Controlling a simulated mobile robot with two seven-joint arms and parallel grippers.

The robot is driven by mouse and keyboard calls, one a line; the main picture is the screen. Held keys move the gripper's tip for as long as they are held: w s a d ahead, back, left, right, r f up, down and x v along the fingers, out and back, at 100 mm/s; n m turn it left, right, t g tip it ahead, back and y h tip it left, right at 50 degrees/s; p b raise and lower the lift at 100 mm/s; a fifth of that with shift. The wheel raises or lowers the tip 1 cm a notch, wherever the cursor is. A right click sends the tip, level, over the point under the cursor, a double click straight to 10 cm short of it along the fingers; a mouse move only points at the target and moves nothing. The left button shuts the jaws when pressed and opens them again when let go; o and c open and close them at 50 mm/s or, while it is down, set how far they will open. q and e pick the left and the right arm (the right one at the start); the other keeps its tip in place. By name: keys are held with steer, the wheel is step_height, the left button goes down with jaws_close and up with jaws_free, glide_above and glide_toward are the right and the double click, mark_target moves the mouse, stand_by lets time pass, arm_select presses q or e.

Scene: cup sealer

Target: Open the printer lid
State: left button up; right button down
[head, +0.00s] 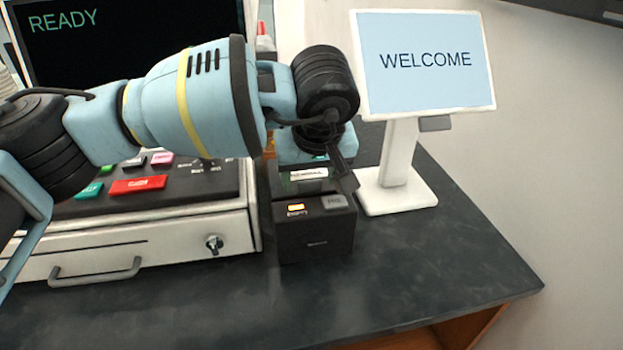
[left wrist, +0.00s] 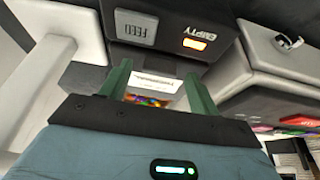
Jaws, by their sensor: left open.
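The printer (head: 315,235) is a small black box on the dark counter, with a lit orange EMPTY light and a grey FEED button on its front part. It also shows upside down in the left wrist view (left wrist: 165,52). Behind the buttons is a top part with a white label (head: 309,174), partly hidden by my arm, so I cannot tell how the lid sits. My left gripper (left wrist: 160,85) is open above the printer's top, its two green fingers on either side of the label. In the head view the left gripper (head: 340,170) points down at the printer's rear right.
A white cash drawer with a keypad (head: 150,225) stands close left of the printer. A white WELCOME screen (head: 425,62) on a stand is close right. A black READY monitor (head: 130,40) is behind. The counter's front (head: 420,280) is clear.

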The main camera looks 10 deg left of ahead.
arm_select(q)
steer(key=shift+w+f, duration=0.2)
steer(key=shift+f, duration=0.3)
steer(key=shift+r, duration=0.15)
steer(key=c, duration=0.4)
jaws_close()
arm_select(e)
steer(key=shift+f, duration=0.15)
